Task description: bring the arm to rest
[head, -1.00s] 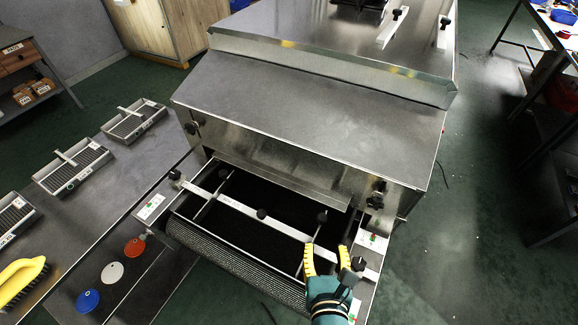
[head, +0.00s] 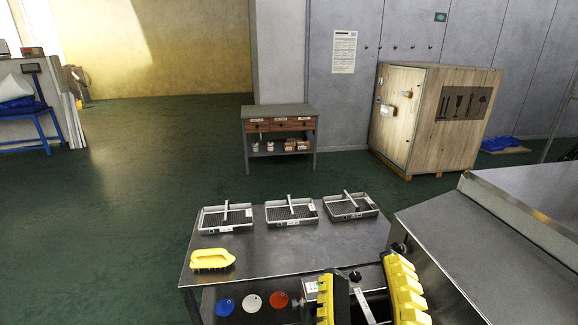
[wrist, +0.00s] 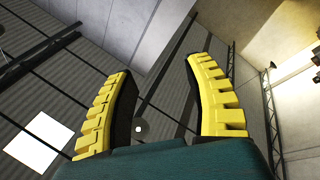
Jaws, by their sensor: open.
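My gripper (head: 368,293) has yellow, ribbed fingers and shows at the bottom of the head view, right of centre. Its fingers stand apart with nothing between them. In the wrist view my gripper (wrist: 164,105) is also open and empty, and behind it are only the ceiling, a wall and roof beams. In the head view the fingers appear in front of the dryer's near end, partly hiding it. I cannot tell how far they are from it.
A metal table (head: 270,248) carries three wire trays (head: 291,211) and a yellow brush (head: 212,259). Blue, white and red discs (head: 252,303) lie below its front edge. The steel dryer (head: 500,250) stands at the right. A drawer bench (head: 281,125) and wooden crate (head: 425,120) stand behind.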

